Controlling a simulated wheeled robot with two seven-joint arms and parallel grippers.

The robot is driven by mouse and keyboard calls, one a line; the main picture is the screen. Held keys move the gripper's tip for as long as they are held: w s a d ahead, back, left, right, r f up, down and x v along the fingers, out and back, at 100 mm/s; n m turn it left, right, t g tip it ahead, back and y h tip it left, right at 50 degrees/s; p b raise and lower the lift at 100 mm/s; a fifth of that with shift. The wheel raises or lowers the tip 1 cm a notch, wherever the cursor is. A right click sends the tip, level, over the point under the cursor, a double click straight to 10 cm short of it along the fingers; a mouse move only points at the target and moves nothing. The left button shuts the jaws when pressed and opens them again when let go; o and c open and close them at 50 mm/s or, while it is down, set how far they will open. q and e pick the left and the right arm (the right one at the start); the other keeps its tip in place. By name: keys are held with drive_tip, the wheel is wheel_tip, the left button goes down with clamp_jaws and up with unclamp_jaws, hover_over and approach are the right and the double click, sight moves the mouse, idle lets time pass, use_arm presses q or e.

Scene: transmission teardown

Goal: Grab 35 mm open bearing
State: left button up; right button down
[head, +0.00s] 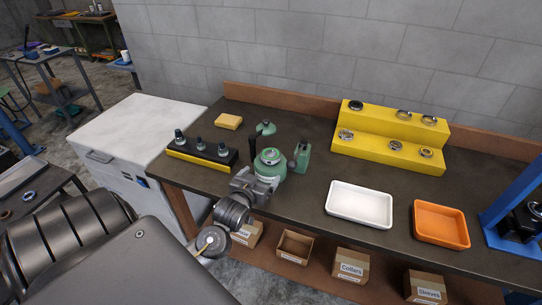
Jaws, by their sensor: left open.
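Several bearing-like rings stand on a yellow two-step rack (385,160) at the back right of the bench. On the upper step are a dark ring (356,105), a metal ring (403,113) and another metal ring (429,119). On the lower step are a left ring (345,134), a middle ring (395,144) and a right ring (427,153). I cannot tell which is the 35 mm open bearing. My left gripper (267,183) is open at the bench's front, close to the green housing and well left of the rack. My right gripper is out of view.
A green housing (269,160) and green parts stand mid-bench. A black-and-yellow holder (200,153) is left of them. A white tray (360,204) and orange tray (441,225) lie in front of the rack. A blue press frame (512,196) bounds the right.

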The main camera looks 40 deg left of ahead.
sight(269, 158)
use_arm(q)
drive_tip(key=w+a, duration=0.1)
drive_tip(key=w, duration=0.1)
drive_tip(key=w+p, duration=0.1)
drive_tip(key=w, duration=0.1)
drive_tip(key=w+a, duration=0.1)
drive_tip(key=shift+w+a+f, duration=0.1)
drive_tip(key=shift+w+a, duration=0.25)
drive_tip(key=shift+w, duration=0.05)
drive_tip(key=shift+w+t+y+p, duration=0.1)
drive_tip(key=shift+t+y+p, duration=0.2)
drive_tip(key=x, duration=0.1)
drive_tip(key=p+x, duration=0.1)
drive_tip(key=x, duration=0.1)
drive_tip(key=p+x, duration=0.1)
drive_tip(key=shift+w+r, duration=0.25)
drive_tip(key=shift+r, duration=0.05)
drive_tip(key=shift+w+a+f, duration=0.1)
drive_tip(key=shift+w+a, duration=0.05)
drive_tip(key=shift+w, duration=0.15)
drive_tip(key=shift+s, duration=0.1)
